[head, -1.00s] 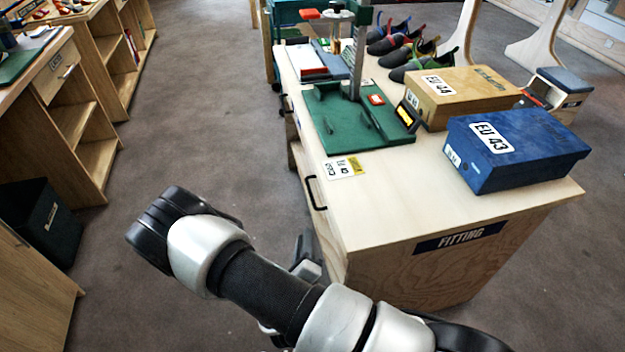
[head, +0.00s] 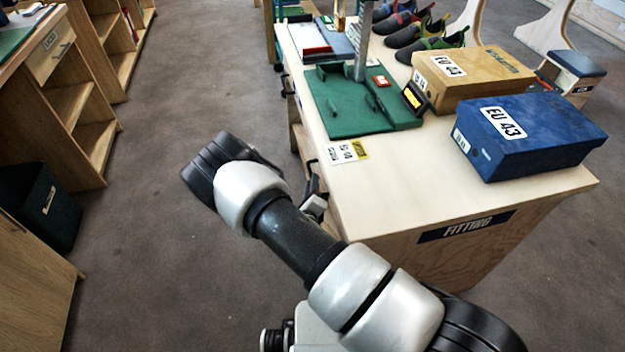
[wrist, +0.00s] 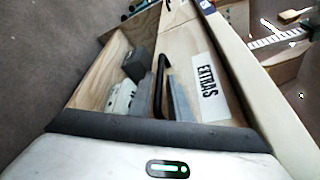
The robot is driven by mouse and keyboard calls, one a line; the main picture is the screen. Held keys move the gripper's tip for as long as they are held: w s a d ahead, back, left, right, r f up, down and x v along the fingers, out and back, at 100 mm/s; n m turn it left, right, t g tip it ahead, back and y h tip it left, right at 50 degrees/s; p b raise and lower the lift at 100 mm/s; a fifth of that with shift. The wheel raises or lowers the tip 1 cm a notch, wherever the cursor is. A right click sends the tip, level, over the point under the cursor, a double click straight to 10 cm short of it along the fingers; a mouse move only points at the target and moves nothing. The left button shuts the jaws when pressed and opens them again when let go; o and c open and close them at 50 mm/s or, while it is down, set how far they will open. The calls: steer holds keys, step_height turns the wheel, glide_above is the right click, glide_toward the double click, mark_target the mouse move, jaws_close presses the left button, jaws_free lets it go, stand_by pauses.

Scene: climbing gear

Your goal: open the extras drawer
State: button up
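The extras drawer front (wrist: 190,45), pale wood with a white EXTRAS label (wrist: 207,87), shows in the wrist view. It looks shut, close under the bench top edge. Its black bar handle (wrist: 160,85) stands out from the front. My gripper (wrist: 157,78) looks open, with a grey finger part on each side of the handle; I cannot tell whether they touch it. In the head view my gripper (head: 314,205) is at the left side of the fitting bench (head: 385,195), partly hidden by my arm, and the handle is hard to make out.
On the bench stand a blue EU 43 box (head: 530,135), a tan EU 44 box (head: 470,78), a green measuring device (head: 350,110) and several shoes. A dark bin (head: 40,205) and wooden shelves (head: 75,105) are at the left. The floor between is clear.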

steer(key=shift+x, duration=1.85)
jaws_close()
steer(key=shift+a, duration=0.1)
